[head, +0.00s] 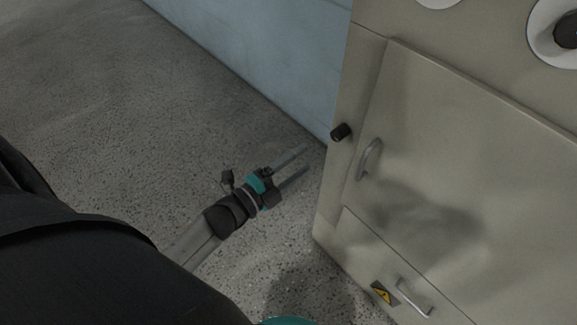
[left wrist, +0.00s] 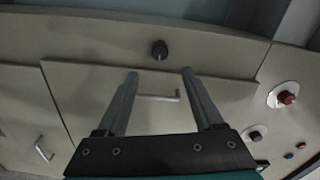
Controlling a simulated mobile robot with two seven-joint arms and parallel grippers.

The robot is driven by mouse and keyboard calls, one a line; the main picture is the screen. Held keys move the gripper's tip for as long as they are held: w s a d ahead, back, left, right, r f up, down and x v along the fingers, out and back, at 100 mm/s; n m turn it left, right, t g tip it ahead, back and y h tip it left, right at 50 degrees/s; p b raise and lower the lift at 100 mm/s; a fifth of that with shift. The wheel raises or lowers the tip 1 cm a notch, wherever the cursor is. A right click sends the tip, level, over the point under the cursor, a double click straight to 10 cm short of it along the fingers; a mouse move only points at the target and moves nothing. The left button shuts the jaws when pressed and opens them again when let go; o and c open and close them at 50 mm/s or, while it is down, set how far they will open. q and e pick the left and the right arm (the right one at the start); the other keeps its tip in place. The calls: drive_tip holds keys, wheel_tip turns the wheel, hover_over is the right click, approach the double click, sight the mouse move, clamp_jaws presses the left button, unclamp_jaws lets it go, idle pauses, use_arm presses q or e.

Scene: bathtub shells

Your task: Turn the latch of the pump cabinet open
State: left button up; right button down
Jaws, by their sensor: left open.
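The pump cabinet (head: 470,150) is a beige box on the right in the head view, with its door shut. The latch is a small black knob (head: 340,132) on the frame left of the door's grey handle (head: 369,160). In the left wrist view the latch (left wrist: 159,49) sits just beyond the gap between my fingertips, and the handle (left wrist: 160,97) shows between the fingers. My left gripper (head: 306,158) is open and empty, left of the cabinet and apart from the latch. The latch's turn angle is hard to tell. My right gripper is out of view.
A lower panel with a handle (head: 413,298) and a yellow warning sign (head: 383,293) is below the door. In the left wrist view a red button (left wrist: 287,98) is on the right. A pale blue wall (head: 250,60) stands behind. The speckled floor (head: 130,110) at left is clear.

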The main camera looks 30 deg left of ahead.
use_arm(q)
drive_tip(key=shift+v, duration=1.45)
